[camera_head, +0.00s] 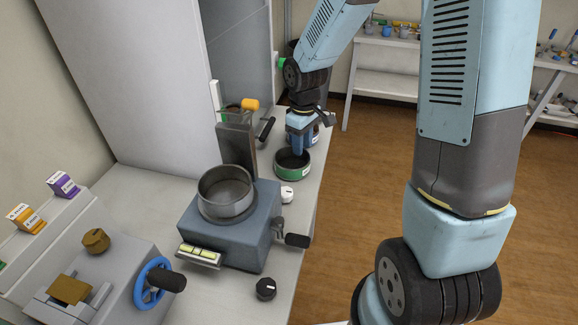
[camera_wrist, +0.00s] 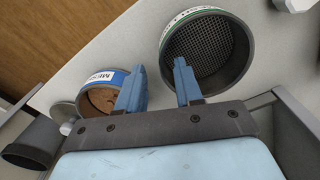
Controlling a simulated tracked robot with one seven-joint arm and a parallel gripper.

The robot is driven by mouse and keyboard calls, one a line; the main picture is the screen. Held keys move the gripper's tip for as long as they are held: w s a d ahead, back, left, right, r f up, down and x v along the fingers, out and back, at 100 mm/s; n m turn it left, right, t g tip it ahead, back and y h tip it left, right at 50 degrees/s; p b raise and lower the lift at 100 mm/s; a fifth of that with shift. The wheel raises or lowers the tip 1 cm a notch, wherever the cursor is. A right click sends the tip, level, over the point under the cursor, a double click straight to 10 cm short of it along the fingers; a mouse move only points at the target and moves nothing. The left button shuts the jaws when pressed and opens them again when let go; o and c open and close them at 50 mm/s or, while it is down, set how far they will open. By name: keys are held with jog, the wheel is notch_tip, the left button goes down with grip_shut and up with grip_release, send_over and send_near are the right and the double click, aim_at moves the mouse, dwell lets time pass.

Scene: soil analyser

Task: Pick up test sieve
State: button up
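The test sieve is a round dark ring with a green band and a white label; it stands on the bench in the head view (camera_head: 292,172). In the wrist view the sieve (camera_wrist: 212,72) shows its mesh floor, at the upper right. My gripper (camera_wrist: 160,66) is open, with nothing between its fingers. In the wrist view its right finger overlaps the near-left rim of the sieve, and its left finger is outside it; contact cannot be told. In the head view my gripper (camera_head: 301,150) points down at the sieve's far side.
A blue-banded container of brown soil (camera_wrist: 101,99) stands just left of the sieve in the wrist view. A grey-blue machine with a metal pan (camera_head: 226,208) stands nearer. A black knob (camera_head: 266,288) and a machine with a blue handwheel (camera_head: 151,280) are at the front.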

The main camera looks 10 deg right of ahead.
jog(key=shift+f, duration=1.3)
grip_shut()
